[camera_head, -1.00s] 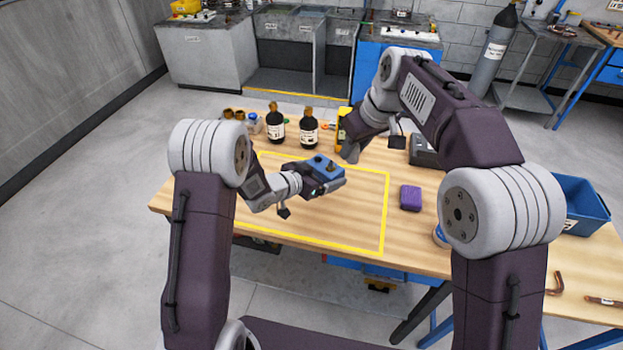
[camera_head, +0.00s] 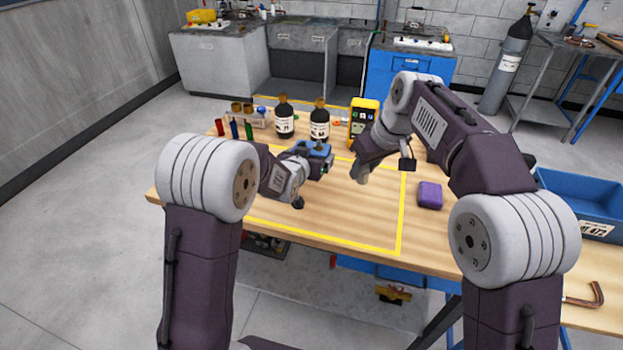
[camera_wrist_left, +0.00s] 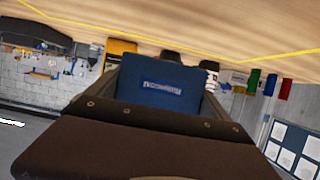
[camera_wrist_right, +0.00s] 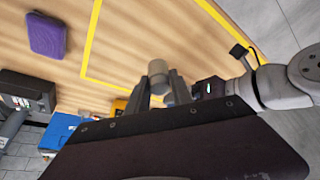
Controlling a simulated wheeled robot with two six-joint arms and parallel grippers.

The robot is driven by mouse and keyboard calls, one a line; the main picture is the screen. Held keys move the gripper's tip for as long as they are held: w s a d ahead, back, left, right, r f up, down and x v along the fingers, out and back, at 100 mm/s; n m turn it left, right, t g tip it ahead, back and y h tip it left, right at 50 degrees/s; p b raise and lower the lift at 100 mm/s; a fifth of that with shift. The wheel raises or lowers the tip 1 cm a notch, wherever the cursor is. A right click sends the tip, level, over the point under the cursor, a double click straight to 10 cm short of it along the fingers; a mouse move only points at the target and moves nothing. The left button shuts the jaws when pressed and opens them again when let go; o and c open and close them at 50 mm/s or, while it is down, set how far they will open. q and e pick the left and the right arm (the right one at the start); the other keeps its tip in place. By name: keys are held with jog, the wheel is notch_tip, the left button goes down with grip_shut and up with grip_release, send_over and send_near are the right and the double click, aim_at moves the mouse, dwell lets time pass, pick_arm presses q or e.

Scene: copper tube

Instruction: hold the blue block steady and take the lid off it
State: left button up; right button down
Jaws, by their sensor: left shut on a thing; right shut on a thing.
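The blue block (camera_head: 314,148) is held above the table by my left gripper (camera_head: 325,163), which is shut on it. The block's top is small and partly hidden in the head view.
A yellow tape outline (camera_head: 402,210) marks the wooden table (camera_head: 340,215). A purple block (camera_head: 430,195) lies right of it. Dark bottles (camera_head: 284,118), colored tubes (camera_head: 234,128) and a yellow meter (camera_head: 363,120) stand behind. A blue bin (camera_head: 585,200) is far right.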

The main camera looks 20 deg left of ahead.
pick_arm(q)
notch_tip(320, 180, down, 2)
jog(key=shift+w+f, duration=0.15)
notch_tip(320, 180, down, 3)
jog(key=shift+f+b, duration=0.1)
jog(key=shift+b, duration=0.35)
jog(key=shift+f, duration=0.25)
jog(key=shift+f, duration=0.15)
jog(key=o, duration=1.8)
